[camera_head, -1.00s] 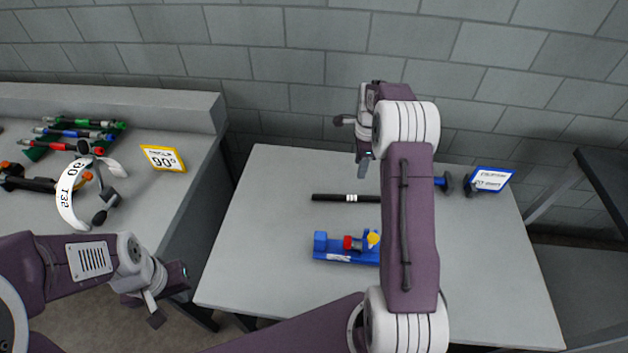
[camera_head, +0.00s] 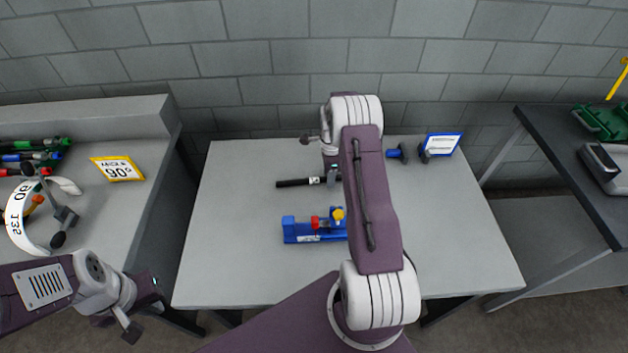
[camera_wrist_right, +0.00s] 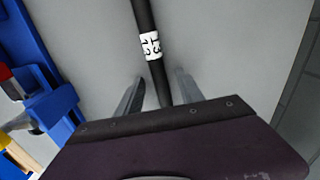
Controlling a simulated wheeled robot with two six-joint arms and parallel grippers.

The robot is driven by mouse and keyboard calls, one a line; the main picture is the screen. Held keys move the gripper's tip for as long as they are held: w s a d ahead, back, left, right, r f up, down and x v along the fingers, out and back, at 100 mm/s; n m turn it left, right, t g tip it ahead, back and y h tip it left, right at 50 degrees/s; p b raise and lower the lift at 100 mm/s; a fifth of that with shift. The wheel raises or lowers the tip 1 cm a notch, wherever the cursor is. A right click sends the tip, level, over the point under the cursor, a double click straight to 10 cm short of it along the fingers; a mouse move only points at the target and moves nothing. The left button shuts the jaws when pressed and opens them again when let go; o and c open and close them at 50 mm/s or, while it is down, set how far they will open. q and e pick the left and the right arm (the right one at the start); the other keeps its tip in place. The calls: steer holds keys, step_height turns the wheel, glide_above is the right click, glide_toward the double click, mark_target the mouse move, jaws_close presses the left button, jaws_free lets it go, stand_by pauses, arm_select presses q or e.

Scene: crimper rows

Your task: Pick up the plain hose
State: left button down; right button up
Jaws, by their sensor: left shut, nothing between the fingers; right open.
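The plain hose (camera_head: 294,183) is a thin black rod with a white label band, lying on the grey table left of my right arm. Its right part is hidden behind the gripper in the head view. In the right wrist view the hose (camera_wrist_right: 146,18) runs between the two fingers, its label (camera_wrist_right: 150,46) just beyond the tips. My right gripper (camera_head: 331,181) is open over the hose, a finger on each side (camera_wrist_right: 158,88); I cannot tell whether they touch it. My left gripper (camera_head: 143,318) is shut and empty, low at the left, away from the hose.
A blue crimping fixture (camera_head: 298,232) with red and yellow knobs stands in front of the hose. Blue-and-black parts (camera_head: 398,153) and a blue-edged sign (camera_head: 441,144) are at the back right. A left bench (camera_head: 150,150) holds coloured tools and a 90° sign (camera_head: 117,169). The table's left front is clear.

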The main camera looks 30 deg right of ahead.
steer(key=shift+w+f, duration=0.1)
steer(key=shift+f, duration=0.05)
steer(key=shift+c, duration=1.4)
jaws_close()
steer(key=shift+r, duration=0.2)
steer(key=shift+r, duration=0.3)
steer(key=r, duration=0.2)
steer(key=s+r, duration=0.1)
steer(key=r, duration=0.1)
steer(key=shift+d, duration=0.25)
steer(key=s+d+r, duration=0.5)
steer(key=s+r, duration=0.1)
steer(key=s, duration=0.3)
steer(key=shift+s+b, duration=0.3)
